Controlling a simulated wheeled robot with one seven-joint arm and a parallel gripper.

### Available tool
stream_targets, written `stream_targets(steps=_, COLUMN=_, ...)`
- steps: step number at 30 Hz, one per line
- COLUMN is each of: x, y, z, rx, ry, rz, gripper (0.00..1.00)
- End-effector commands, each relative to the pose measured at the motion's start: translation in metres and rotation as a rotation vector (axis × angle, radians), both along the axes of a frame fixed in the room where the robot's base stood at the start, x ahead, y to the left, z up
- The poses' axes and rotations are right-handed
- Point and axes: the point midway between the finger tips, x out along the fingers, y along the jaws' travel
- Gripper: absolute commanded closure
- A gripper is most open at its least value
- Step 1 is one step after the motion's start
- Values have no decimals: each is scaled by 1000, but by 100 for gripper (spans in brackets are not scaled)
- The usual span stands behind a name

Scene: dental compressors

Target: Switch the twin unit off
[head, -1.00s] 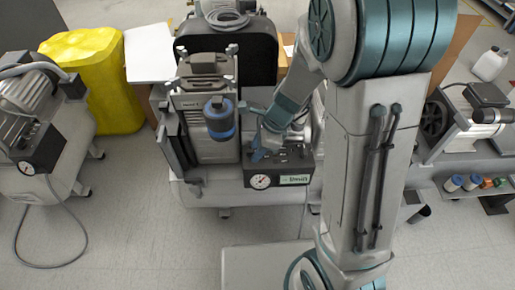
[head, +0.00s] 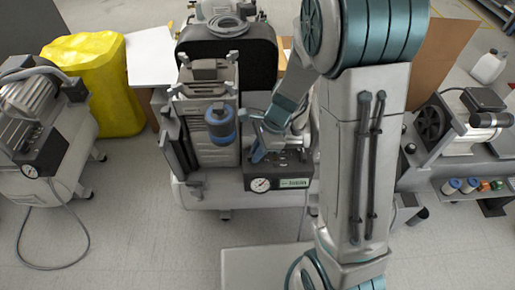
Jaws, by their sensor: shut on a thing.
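The twin unit (head: 207,195) stands in the middle of the head view, a grey compressor with a pale tank. Its dark control box (head: 285,170) is at the front right, with a round white gauge (head: 260,185) and a green-white label (head: 293,183). My gripper (head: 259,154) reaches down to the top left of this box, its blue fingertips at the box. It is shut on a small part there, apparently the switch. The fingers and my arm hide most of that part, so its position cannot be read.
A blue-banded filter cylinder (head: 220,124) stands close left of my gripper. A third compressor (head: 455,125) stands right, above a shelf with small jars.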

Motion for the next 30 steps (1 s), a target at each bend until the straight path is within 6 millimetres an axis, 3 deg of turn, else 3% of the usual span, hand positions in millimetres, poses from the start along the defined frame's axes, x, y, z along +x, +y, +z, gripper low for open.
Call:
stream_targets(steps=18, x=5, y=3, z=3, rx=1, ry=1, rz=562, gripper=100)
stream_targets(steps=30, x=7, y=4, z=2, rx=-1, ry=-1, rz=770, gripper=100)
